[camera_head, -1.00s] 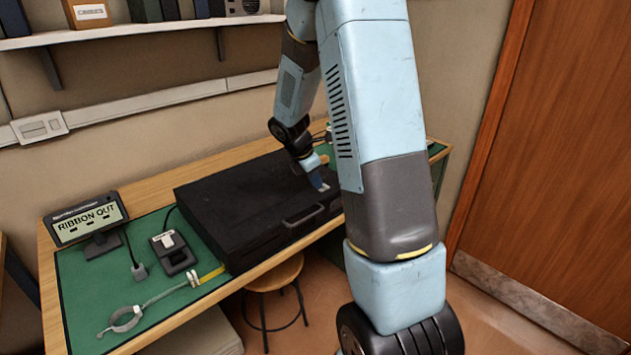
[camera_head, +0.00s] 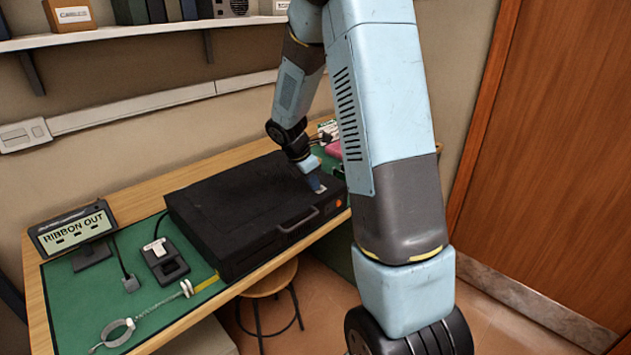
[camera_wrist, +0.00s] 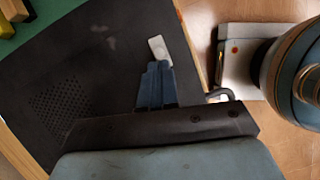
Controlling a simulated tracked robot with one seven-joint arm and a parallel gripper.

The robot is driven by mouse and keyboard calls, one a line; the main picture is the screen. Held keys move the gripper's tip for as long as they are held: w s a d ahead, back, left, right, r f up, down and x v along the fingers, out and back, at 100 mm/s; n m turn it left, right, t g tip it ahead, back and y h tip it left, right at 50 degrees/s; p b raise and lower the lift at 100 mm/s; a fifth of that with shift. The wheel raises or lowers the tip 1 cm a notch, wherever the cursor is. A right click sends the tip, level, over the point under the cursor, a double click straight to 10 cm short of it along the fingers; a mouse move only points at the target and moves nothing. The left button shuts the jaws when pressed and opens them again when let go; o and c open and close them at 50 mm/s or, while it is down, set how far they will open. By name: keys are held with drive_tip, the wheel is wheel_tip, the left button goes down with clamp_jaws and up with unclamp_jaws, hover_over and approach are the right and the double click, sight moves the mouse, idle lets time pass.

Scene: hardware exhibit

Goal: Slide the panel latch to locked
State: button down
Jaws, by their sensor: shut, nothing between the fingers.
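The black case (camera_head: 235,205) lies flat on the green-topped bench, with a handle on its front side. In the wrist view, a small pale latch tab (camera_wrist: 159,47) sits on the dark panel (camera_wrist: 90,60), close to its edge. My gripper (camera_head: 317,187) is at the case's front right corner, pointing down. In the wrist view its blue fingers (camera_wrist: 158,66) are together and empty, with their tips right at the tab's near end. I cannot tell whether they touch it. The fingers mostly hide the tab in the head view.
An orange light (camera_head: 340,203) shows on the case's front right. A display reading RIBBON OUT (camera_head: 73,229), a small black device (camera_head: 165,262) and a corded wrist strap (camera_head: 117,332) are at the bench's left. A stool (camera_head: 272,280) stands below. My arm hides the bench's right part.

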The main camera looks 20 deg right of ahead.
drive_tip(key=a, duration=0.3)
drive_tip(key=shift+s, duration=0.15)
drive_tip(key=v, duration=1)
drive_tip(key=shift+d, duration=0.1)
drive_tip(key=s+a+r+m+t+y, duration=0.1)
drive_tip(key=s+r+m, duration=0.4)
drive_tip(key=s, duration=0.4)
drive_tip(key=s+a+r+m+t+y, duration=0.1)
drive_tip(key=s+r+m, duration=0.3)
drive_tip(key=s+m, duration=0.4)
drive_tip(key=s+a+r+m+t+y, duration=0.1)
drive_tip(key=s+r+m, duration=0.4)
drive_tip(key=s, duration=0.6)
drive_tip(key=shift+s+r+m+t+y, duration=0.4)
drive_tip(key=shift+m+t+y, duration=0.35)
drive_tip(key=shift+t, duration=0.25)
